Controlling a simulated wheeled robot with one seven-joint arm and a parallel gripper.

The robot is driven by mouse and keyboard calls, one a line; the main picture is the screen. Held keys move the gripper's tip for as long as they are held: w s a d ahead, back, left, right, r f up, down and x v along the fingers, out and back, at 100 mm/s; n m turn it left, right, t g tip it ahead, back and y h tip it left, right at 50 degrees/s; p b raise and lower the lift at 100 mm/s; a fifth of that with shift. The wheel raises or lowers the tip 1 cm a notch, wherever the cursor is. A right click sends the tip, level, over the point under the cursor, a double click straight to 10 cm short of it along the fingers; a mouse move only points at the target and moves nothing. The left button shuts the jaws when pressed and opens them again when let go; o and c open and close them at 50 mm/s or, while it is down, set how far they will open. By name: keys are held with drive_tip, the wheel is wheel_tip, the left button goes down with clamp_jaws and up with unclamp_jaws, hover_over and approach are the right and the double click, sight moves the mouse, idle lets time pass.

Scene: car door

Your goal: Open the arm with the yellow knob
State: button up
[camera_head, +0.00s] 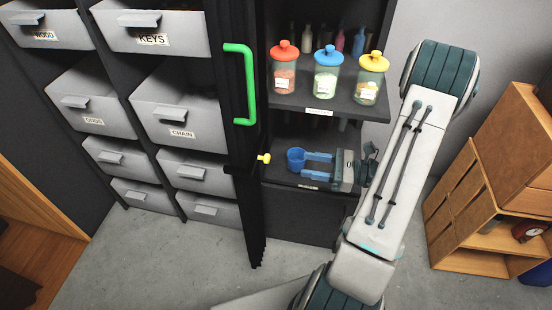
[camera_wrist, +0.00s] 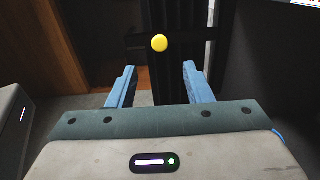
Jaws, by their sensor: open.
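The yellow knob (camera_head: 264,158) sits on a short dark arm (camera_head: 240,168) at the edge of the black folding door (camera_head: 252,215). In the wrist view the yellow knob (camera_wrist: 159,43) is beyond the fingertips, roughly centred between them and a little above. My gripper (camera_head: 305,169) is open and empty, its blue fingers pointing left toward the knob with a gap left between. In the wrist view my gripper (camera_wrist: 155,70) shows both fingers spread apart.
A green handle (camera_head: 240,84) is on the door above the knob. Jars (camera_head: 327,73) stand on the shelf above my gripper. A blue cup (camera_head: 296,159) is by the fingertips on the lower shelf. Grey drawers (camera_head: 180,110) are left; a wooden cabinet (camera_head: 470,200) is right.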

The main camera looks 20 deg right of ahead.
sight(269, 159)
drive_tip(key=x, duration=1)
drive_tip(key=shift+p, duration=0.3)
clamp_jaws()
